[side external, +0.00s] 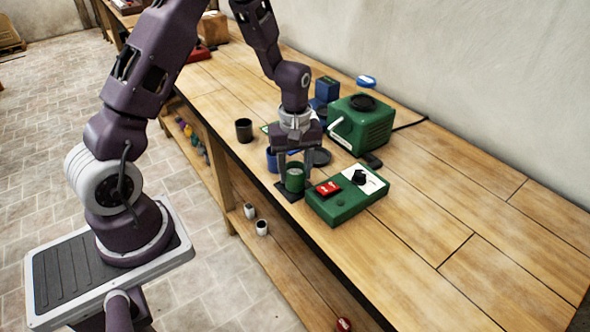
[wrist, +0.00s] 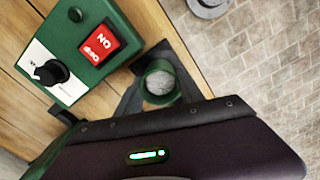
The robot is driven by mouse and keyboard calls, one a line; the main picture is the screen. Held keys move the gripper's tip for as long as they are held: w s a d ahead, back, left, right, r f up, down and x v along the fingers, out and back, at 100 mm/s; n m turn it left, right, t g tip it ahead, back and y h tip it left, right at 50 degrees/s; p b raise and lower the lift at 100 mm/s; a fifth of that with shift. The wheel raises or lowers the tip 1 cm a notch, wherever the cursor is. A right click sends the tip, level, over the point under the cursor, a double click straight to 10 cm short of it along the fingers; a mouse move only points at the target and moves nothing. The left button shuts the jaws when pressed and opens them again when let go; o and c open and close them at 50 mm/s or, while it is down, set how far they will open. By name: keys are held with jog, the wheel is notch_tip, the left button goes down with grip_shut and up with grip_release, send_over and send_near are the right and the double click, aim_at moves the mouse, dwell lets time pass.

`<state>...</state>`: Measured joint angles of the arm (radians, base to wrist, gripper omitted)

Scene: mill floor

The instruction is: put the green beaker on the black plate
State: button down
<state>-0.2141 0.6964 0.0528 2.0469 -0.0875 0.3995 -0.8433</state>
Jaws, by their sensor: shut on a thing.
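The green beaker (side external: 295,180), with pale grey contents, is upright between the fingers of my gripper (side external: 294,168). The beaker also shows in the wrist view (wrist: 160,84), beside the gripper's dark body. My gripper points down and is shut on the beaker. A flat black square plate (side external: 287,193) lies at the table's front edge, directly below and partly behind the beaker in the side view. I cannot tell whether the beaker's base touches it. A dark round disc (side external: 320,157) lies further back.
A green control box (side external: 345,205) with a red switch and black knob stands close right of the beaker. A black cup (side external: 244,131), a blue cup (side external: 271,160) and a green machine (side external: 362,125) are nearby. The table's right part is clear.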

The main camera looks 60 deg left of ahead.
jog(key=shift+f, duration=0.15)
jog(key=c, duration=0.7)
grip_release()
notch_tip(320, 180, up, 17)
jog(key=s+d+m+t, duration=0.1)
jog(key=s+d+m, duration=0.1)
jog(key=s+d+r+m+t, duration=0.1)
jog(key=s+d+r+m, duration=0.1)
jog(key=s+m, duration=0.2)
jog(key=s+d+r+m+t, duration=0.2)
jog(key=s+r+m, duration=0.1)
jog(key=s, duration=0.6)
jog(key=s+d+r+m+t, duration=0.1)
jog(key=s+d+r+m, duration=0.2)
jog(key=s, duration=0.3)
jog(key=shift+s+m+t, duration=0.2)
jog(key=shift+m+t, duration=0.1)
jog(key=shift+m, duration=0.5)
